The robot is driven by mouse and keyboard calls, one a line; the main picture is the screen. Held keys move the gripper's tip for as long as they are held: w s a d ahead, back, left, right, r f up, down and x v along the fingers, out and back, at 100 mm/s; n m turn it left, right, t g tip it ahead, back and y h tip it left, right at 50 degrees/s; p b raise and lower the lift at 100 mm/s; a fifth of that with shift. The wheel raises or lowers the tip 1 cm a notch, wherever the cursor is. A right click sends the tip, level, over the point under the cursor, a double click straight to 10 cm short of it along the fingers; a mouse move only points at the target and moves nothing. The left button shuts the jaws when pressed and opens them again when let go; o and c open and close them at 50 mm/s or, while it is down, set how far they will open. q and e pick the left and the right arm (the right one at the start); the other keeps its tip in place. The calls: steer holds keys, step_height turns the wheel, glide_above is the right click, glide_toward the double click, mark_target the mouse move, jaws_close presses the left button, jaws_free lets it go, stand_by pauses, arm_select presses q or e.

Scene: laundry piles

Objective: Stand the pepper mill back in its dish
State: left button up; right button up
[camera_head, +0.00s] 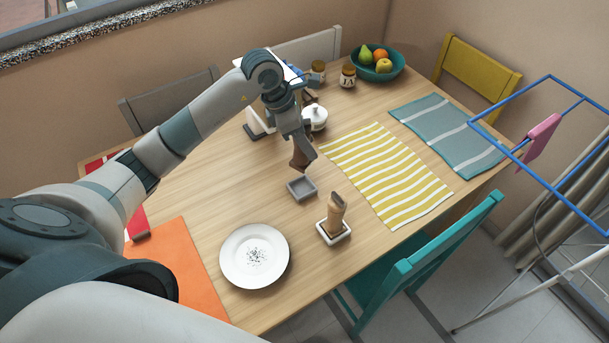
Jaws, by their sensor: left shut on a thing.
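My left gripper (300,146) reaches over the middle of the table, pointing down, and is shut on the dark brown pepper mill (301,160). The gripper hides much of the mill; its lower part shows just above and behind a small square grey dish (302,189). The dish looks empty. I cannot tell whether the mill touches the dish's far rim. A second, lighter tan mill-like thing (337,208) stands in a cream square dish (334,235) nearer the front edge. My right gripper is not in view.
A yellow striped mat (387,173) lies to the right. A white lidded pot (315,117), jars (348,76) and a fruit bowl (377,64) stand behind.

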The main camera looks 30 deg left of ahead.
mark_target(307, 165)
arm_select(q)
step_height(307, 165, down, 5)
steer(key=shift+r+p, duration=0.2)
steer(key=shift+p, duration=0.65)
steer(key=shift+f, duration=0.3)
step_height(307, 165, down, 3)
steer(key=shift+r+p, duration=0.2)
steer(key=shift+p, duration=0.4)
steer(key=shift+f, duration=0.55)
steer(key=shift+f+b, duration=0.3)
steer(key=shift+f, duration=0.05)
steer(key=shift+f, duration=0.2)
